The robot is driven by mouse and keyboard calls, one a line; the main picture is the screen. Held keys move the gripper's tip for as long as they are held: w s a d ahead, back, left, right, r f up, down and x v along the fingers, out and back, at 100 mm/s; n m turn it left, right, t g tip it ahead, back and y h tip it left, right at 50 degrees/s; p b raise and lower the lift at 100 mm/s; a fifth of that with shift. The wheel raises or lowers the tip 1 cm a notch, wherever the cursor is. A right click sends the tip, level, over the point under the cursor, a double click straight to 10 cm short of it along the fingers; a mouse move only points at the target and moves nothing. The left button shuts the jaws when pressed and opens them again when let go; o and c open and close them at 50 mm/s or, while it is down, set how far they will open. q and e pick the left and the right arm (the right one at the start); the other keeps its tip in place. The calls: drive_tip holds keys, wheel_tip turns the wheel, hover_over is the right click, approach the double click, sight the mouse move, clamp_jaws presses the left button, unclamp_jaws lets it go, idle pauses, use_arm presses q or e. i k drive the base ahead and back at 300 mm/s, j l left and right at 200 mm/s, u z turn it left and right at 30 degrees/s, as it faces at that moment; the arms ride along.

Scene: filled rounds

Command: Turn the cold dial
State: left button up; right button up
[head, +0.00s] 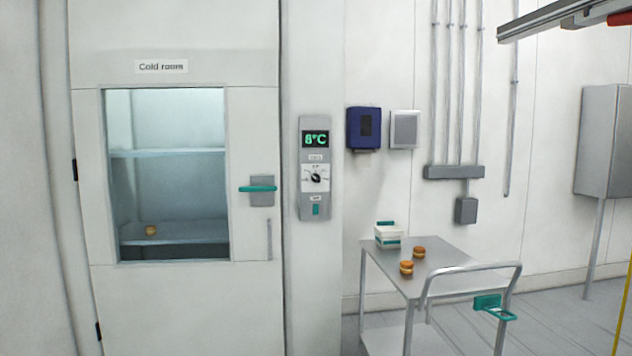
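The cold dial (316,178) is a round black knob with a light pointer on a grey wall panel (308,205), right of the cold room door. Marks surround the dial on a white plate. Above it a black display (315,139) reads 8°C in green. A small teal switch (316,210) sits low on the panel. Neither of my grippers shows in the head view, and nothing touches the dial.
The cold room door (180,305) is shut, with a teal handle (258,188) and a window. A metal cart (450,257) carries two round filled buns (406,268) and a white box (387,238). It stands right of the panel. Floor shows at right.

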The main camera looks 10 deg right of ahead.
sight(315, 178)
drive_tip(key=i+l+u, duration=0.2)
drive_tip(key=i, duration=0.35)
drive_tip(key=i+l+u, duration=0.15)
drive_tip(key=i+l, duration=0.3)
